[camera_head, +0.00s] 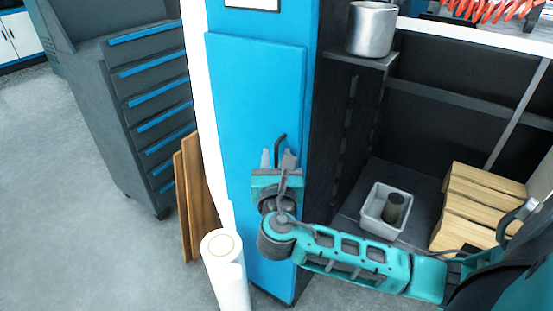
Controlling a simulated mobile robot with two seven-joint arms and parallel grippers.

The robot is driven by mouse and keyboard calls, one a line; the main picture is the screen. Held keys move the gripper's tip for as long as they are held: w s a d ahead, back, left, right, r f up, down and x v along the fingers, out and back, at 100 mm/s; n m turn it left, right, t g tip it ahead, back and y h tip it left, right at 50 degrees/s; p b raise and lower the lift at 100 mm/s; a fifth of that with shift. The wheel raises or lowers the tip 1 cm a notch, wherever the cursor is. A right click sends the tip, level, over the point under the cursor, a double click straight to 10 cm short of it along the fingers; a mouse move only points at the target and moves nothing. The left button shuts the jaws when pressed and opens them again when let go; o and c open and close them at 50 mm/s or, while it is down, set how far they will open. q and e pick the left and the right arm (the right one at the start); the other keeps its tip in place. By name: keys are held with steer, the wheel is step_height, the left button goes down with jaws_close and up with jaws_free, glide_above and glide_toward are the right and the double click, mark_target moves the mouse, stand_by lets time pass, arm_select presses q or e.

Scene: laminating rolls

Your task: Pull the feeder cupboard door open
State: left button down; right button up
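The feeder cupboard is a tall bright blue cabinet, and its front door (255,95) is a blue panel facing me. The door looks closed. A dark bent handle (281,146) stands out near the door's right edge. My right gripper (277,158) is in front of the door at the handle, with its two grey fingertips spread apart. The handle appears between the fingertips; I cannot tell whether they touch it. The gripper body hides the handle's lower part. My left gripper is not in view.
A white roll (226,265) stands at the cupboard's lower left, beside wooden boards (199,195). A grey drawer cabinet (150,110) is further left. Right of the cupboard are a metal pot (371,30), a grey bin (377,225) and a wooden crate (475,210). The left floor is clear.

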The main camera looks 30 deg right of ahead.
steer(key=shift+w, duration=0.1)
jaws_close()
stand_by(0.3)
stand_by(1.1)
